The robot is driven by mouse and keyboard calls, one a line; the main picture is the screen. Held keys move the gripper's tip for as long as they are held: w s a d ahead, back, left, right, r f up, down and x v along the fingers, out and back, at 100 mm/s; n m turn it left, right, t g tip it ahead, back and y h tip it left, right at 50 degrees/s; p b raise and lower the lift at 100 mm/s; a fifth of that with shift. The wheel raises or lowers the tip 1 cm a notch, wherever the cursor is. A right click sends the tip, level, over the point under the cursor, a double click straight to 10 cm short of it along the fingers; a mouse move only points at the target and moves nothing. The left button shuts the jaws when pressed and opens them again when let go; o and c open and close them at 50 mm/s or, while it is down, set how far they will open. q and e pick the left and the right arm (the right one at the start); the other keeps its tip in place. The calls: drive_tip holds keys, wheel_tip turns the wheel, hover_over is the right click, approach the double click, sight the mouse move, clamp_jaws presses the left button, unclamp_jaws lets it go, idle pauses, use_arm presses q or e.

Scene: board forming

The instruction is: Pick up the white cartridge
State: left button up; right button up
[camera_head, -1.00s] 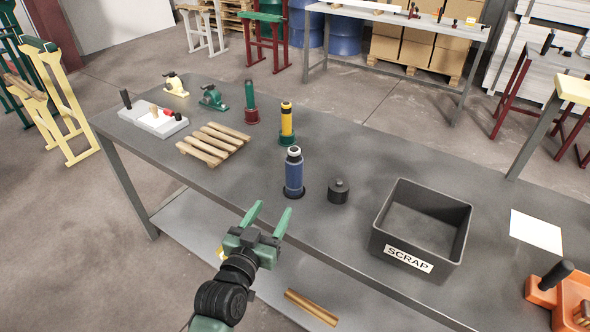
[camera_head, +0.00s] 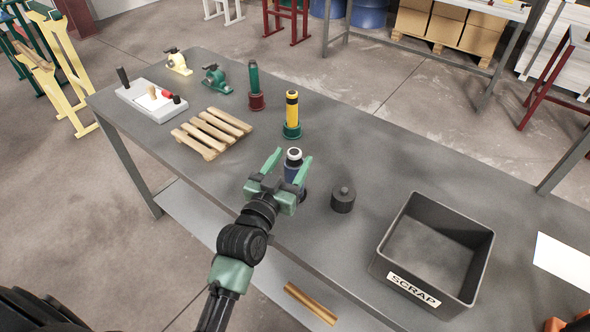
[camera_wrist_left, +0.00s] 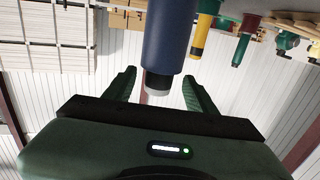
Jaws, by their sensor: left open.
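A blue cartridge with a white and black top (camera_head: 293,158) stands upright on the grey workbench. I see no all-white cartridge. My left gripper (camera_head: 289,164) is open at this cartridge, its fingers near the upper part; the gripper hides part of the blue body. In the left wrist view, which is upside down, the blue cartridge (camera_wrist_left: 168,38) reaches down toward the space between the two open fingers (camera_wrist_left: 158,88), its pale end lowest. I cannot tell whether it is fully between them. No contact shows. My right gripper is not in view.
A yellow cartridge (camera_head: 291,110) and a green one (camera_head: 254,82) stand behind. A dark round weight (camera_head: 343,200) is close on the right, then the SCRAP bin (camera_head: 385,275).

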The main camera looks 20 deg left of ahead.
sight(299, 149)
use_arm(q)
drive_tip(key=w, duration=0.2)
drive_tip(key=w+p, duration=0.1)
drive_tip(key=w, duration=0.1)
drive_tip(key=shift+w+d, duration=0.1)
drive_tip(key=shift+d, duration=0.15)
drive_tip(key=shift+w, duration=0.35)
drive_tip(key=shift+f, duration=0.1)
clamp_jaws()
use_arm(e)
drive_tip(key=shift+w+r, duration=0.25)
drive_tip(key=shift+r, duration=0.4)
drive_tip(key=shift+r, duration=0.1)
